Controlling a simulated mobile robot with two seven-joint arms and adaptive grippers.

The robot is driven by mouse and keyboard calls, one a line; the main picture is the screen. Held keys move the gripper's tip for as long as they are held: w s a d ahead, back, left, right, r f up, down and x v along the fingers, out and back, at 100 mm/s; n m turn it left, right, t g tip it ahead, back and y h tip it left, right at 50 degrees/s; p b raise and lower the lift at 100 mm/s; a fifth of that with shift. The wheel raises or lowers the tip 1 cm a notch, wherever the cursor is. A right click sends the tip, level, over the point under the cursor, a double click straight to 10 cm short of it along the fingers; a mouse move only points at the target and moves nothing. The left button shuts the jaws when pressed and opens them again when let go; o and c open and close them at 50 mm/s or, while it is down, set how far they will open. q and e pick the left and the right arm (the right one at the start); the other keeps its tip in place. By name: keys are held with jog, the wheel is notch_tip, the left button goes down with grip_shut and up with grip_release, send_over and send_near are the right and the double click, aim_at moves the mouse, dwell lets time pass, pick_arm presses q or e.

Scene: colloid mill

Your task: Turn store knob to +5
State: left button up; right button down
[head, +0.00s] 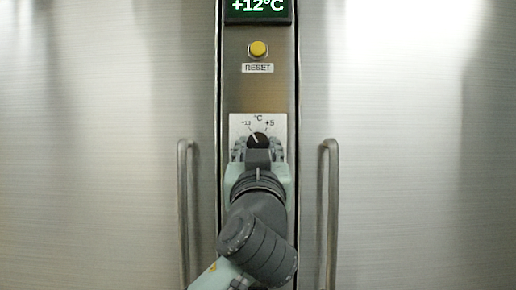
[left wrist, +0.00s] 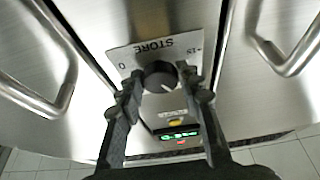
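The store knob (head: 257,140) is a black round dial on a white scale plate (head: 237,124). In the head view its white pointer tilts slightly left of straight up, between the small mark at upper left and +5 at upper right. The left gripper (head: 257,146) is in front of the plate, with one finger on each side of the knob. In the left wrist view the fingers (left wrist: 162,80) flank the knob (left wrist: 159,75), with small gaps seeming to show; its lower part is hidden by the gripper in the head view. My right gripper is not in view.
A green display (head: 258,7) above reads +12°C. A yellow button (head: 258,49) sits over a RESET label (head: 257,68). Vertical door handles stand out at left (head: 184,215) and right (head: 329,215), close beside my arm.

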pick_arm(q)
jog(key=c, duration=0.3)
